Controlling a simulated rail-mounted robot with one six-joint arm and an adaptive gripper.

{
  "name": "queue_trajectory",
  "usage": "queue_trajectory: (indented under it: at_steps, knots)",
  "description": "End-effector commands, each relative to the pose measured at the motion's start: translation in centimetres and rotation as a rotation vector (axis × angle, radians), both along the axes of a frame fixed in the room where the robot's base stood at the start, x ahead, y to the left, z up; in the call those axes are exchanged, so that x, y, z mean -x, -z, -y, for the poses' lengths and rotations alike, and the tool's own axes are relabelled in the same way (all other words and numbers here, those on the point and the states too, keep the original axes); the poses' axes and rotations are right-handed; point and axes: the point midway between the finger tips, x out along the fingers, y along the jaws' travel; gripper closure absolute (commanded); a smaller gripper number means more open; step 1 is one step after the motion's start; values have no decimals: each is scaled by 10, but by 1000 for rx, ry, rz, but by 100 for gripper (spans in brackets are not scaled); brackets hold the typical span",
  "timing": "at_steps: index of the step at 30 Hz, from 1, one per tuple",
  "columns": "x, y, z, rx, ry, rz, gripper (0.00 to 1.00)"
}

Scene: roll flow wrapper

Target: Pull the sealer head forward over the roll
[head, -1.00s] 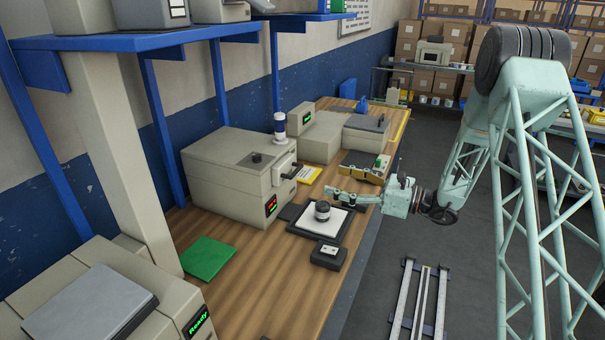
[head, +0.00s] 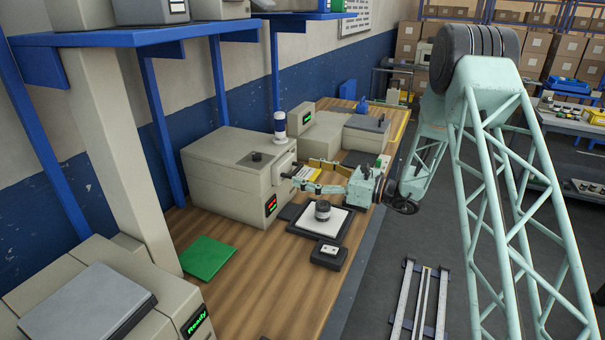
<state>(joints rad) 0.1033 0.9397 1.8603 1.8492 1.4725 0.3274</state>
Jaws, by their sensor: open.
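The beige flow wrapper (head: 225,175) stands on the wooden bench. Its pale sealer head (head: 283,166) juts from the front right side, below a blue-and-white cylinder. The roll (head: 322,211), small, dark and light banded, stands upright on a white-topped black plate (head: 304,222), in front of and right of the head. My gripper (head: 297,175) is open and points left, its fingertips beside the sealer head at about the height of its front. I cannot tell whether they touch it. The handle area of the head is partly hidden behind the fingers.
A small black box (head: 328,254) sits in front of the plate. A green mat (head: 207,258) lies on the bench to the left. Grey-beige boxes (head: 322,139) stand behind my gripper. Bare bench (head: 265,285) is free at the front.

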Motion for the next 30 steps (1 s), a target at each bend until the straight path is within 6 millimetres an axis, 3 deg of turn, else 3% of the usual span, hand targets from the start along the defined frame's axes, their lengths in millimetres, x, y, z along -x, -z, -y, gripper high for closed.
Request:
queue_trajectory:
  at_steps: [7, 18, 30]
  knots:
    - [-6, 0, -14, -1, 0, 0, 30]
    - [-6, 0, -16, 0, 0, -1, 30]
    - [-6, 0, -16, 0, 0, 0, 62]
